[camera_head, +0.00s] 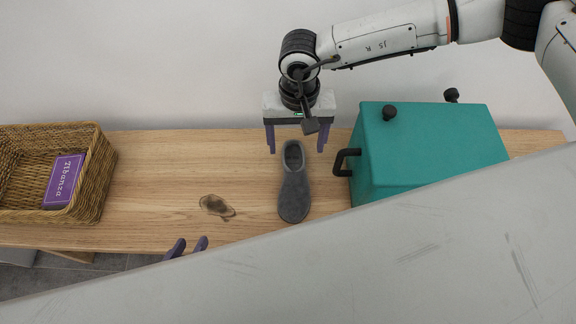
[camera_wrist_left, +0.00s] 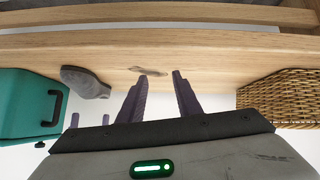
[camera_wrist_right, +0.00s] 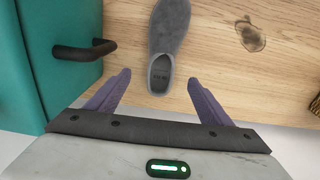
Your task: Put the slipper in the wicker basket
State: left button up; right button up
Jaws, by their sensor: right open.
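The dark grey slipper (camera_head: 294,182) lies on the wooden bench, opening toward the wall and toe toward the front edge. My right gripper (camera_head: 297,147) is open and empty above its heel end. In the right wrist view the slipper's heel (camera_wrist_right: 160,76) lies between and just ahead of the fingertips (camera_wrist_right: 159,77). The wicker basket (camera_head: 95,180) stands at the bench's left end, with a purple label inside. My left gripper (camera_head: 188,246) is open and empty near the front edge, left of the slipper; my pale arm hides much of it. In the left wrist view the basket (camera_wrist_left: 280,98) is on the right.
A teal box (camera_head: 430,150) with a black handle (camera_head: 343,162) stands close to the slipper's right. A flat brown mark (camera_head: 217,206) lies between slipper and basket. The bench there is otherwise clear. A pale wall closes the back.

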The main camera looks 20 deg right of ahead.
jog(key=b, duration=0.1)
send_over(294, 168)
jog(key=f, duration=0.4)
jog(key=shift+s+d+f, duration=0.1)
jog(key=shift+s+f, duration=0.2)
jog(key=shift+s, duration=0.1)
jog(key=shift+s+a+f+b, duration=0.2)
jog(key=shift+f+b, duration=0.15)
jog(key=shift+f, duration=1.05)
jog(key=shift+s+a+f+b, duration=0.15)
jog(key=shift+f+b, duration=0.2)
jog(key=shift+f, duration=1)
jog(key=shift+w, duration=0.1)
jog(key=c, duration=1.2)
